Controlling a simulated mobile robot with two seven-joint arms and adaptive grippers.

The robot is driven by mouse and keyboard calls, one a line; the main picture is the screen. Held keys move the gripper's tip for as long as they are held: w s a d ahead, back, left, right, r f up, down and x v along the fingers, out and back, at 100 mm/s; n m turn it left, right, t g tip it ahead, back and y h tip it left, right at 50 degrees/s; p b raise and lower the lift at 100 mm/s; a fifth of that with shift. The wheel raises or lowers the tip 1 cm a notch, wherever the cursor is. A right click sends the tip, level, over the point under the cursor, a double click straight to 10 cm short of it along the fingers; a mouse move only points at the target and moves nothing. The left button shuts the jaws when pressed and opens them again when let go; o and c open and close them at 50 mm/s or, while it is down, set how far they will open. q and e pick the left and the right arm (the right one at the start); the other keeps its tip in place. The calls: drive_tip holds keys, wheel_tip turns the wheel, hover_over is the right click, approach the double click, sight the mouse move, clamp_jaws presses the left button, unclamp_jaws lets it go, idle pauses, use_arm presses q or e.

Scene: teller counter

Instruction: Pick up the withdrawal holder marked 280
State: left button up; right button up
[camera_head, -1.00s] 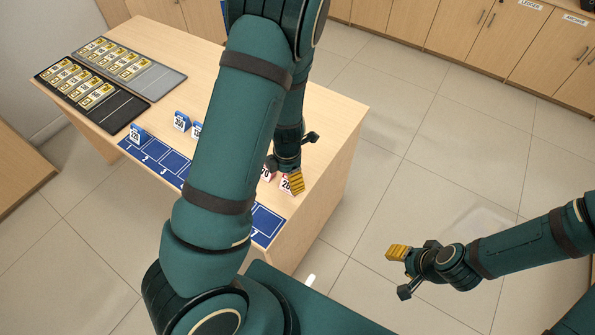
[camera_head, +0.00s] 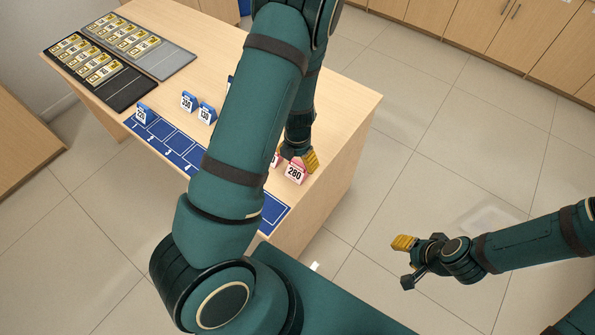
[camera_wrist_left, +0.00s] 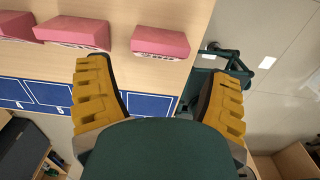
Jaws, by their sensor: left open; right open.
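The withdrawal holder marked 280 (camera_head: 295,172) is a small pink-and-white tent shape standing near the right end of the counter. In the left wrist view it appears to be the rightmost pink holder (camera_wrist_left: 160,42), ahead of the fingers and apart from them. My left gripper (camera_head: 304,157) is just behind the holder in the head view, with one finger largely hidden. In the wrist view my left gripper (camera_wrist_left: 160,97) is open and empty, its yellow-padded fingers wide apart. My right gripper (camera_head: 405,262) is open and empty over the floor.
Other pink holders (camera_wrist_left: 78,32) stand left of it. Blue holders (camera_head: 206,113) and a numbered blue strip (camera_head: 166,134) lie along the counter (camera_head: 345,105). Black (camera_head: 130,92) and grey (camera_head: 175,62) trays are at the far left. My left arm hides the counter's middle.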

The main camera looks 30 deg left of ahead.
sight(297, 166)
use_arm(q)
wheel_tip(297, 166, down, 5)
drive_tip(key=shift+w+f+b, duration=0.1)
drive_tip(key=shift+f+b, duration=0.05)
drive_tip(key=shift+b, duration=0.55)
drive_tip(key=c, duration=0.9)
